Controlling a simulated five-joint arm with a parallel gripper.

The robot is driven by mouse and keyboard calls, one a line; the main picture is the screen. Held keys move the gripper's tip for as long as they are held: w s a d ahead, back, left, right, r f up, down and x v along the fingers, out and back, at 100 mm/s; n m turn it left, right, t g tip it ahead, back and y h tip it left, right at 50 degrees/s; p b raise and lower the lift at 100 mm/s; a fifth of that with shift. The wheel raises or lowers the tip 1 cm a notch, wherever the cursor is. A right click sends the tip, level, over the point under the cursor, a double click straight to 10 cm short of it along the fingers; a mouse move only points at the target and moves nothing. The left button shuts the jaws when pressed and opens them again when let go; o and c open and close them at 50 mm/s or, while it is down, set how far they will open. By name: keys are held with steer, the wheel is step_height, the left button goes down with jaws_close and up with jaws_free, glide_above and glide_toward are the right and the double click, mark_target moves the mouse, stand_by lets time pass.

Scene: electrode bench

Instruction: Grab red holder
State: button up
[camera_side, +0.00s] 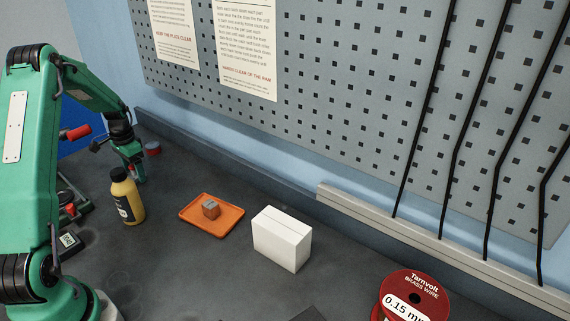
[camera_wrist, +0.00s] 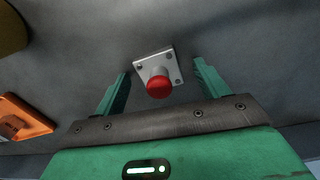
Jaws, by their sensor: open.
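In the wrist view a red round piece (camera_wrist: 159,87) with a square metal plate (camera_wrist: 150,63) shows between the two fingers of my gripper (camera_wrist: 162,69). The plate has dark screw-like spots at its corners. The fingers stand apart on either side, with gaps, and neither visibly touches the piece. My gripper (camera_side: 139,178) is at the back left of the bench in the side view, pointing down behind the yellow bottle. A small red and grey round thing (camera_side: 152,148) shows just beyond it there. I cannot tell whether it is the same piece.
The yellow bottle (camera_side: 127,197) stands close in front of my gripper. An orange tray (camera_side: 229,219) holds a small orange and grey block (camera_side: 211,209). A white box (camera_side: 281,239) and a red wire spool (camera_side: 414,294) stand farther right. A pegboard wall (camera_side: 380,90) rises behind.

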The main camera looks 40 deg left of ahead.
mark_target(132, 165)
steer(key=shift+c, duration=0.4)
steer(key=c, duration=1.2)
steer(key=shift+r, duration=0.1)
step_height(132, 165, up, 18)
steer(key=shift+f, duration=0.1)
steer(key=shift+c, duration=0.2)
stand_by(0.3)
